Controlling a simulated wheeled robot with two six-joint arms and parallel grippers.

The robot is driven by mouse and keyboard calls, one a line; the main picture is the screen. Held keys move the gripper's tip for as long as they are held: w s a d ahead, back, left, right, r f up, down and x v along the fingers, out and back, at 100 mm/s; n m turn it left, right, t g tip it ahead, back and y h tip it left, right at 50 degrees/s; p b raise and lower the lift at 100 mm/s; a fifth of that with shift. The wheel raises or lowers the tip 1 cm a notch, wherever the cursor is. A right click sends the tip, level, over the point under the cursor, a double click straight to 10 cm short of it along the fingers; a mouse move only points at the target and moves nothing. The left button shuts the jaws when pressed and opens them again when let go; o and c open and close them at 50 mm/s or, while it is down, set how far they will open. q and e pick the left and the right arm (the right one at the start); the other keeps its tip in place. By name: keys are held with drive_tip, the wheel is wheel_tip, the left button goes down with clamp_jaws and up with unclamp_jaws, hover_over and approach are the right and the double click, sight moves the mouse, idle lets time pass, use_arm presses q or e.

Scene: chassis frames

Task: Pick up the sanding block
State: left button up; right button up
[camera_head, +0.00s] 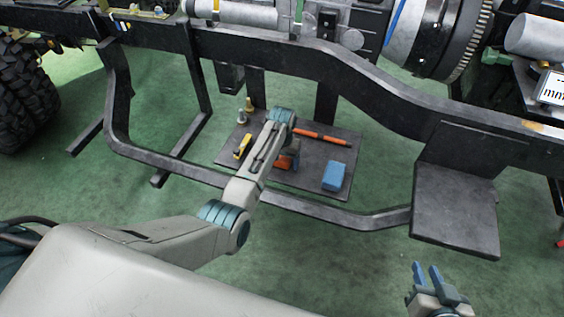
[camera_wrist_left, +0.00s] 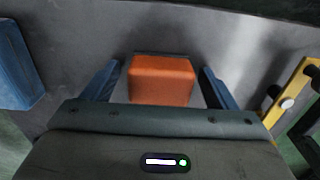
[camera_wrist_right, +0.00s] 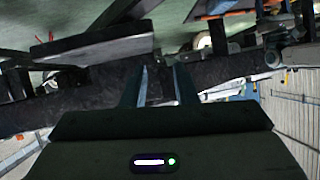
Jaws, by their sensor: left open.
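An orange block (camera_wrist_left: 160,80), likely the sanding block, lies on a dark grey board (camera_head: 335,145). It has a thin grey edge along its far side in the left wrist view. In the head view the orange block (camera_head: 284,163) is partly hidden by my left arm. My left gripper (camera_wrist_left: 161,72) is open, with one finger on each side of the block and a visible gap at both sides. In the head view the left gripper (camera_head: 291,153) is over the board. My right gripper (camera_head: 428,267) is open and empty at the lower right, away from the board.
A blue block (camera_head: 337,175) lies right of the orange block. An orange-handled tool (camera_head: 320,136), a yellow tool (camera_head: 243,147) and small brass-coloured fittings (camera_head: 249,104) share the board. Black chassis rails (camera_head: 330,70) surround it. A dark plate (camera_head: 457,205) stands at the right.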

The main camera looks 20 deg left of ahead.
sight(282, 158)
use_arm(q)
drive_tip(key=c, duration=1.1)
drive_tip(key=shift+r, duration=0.15)
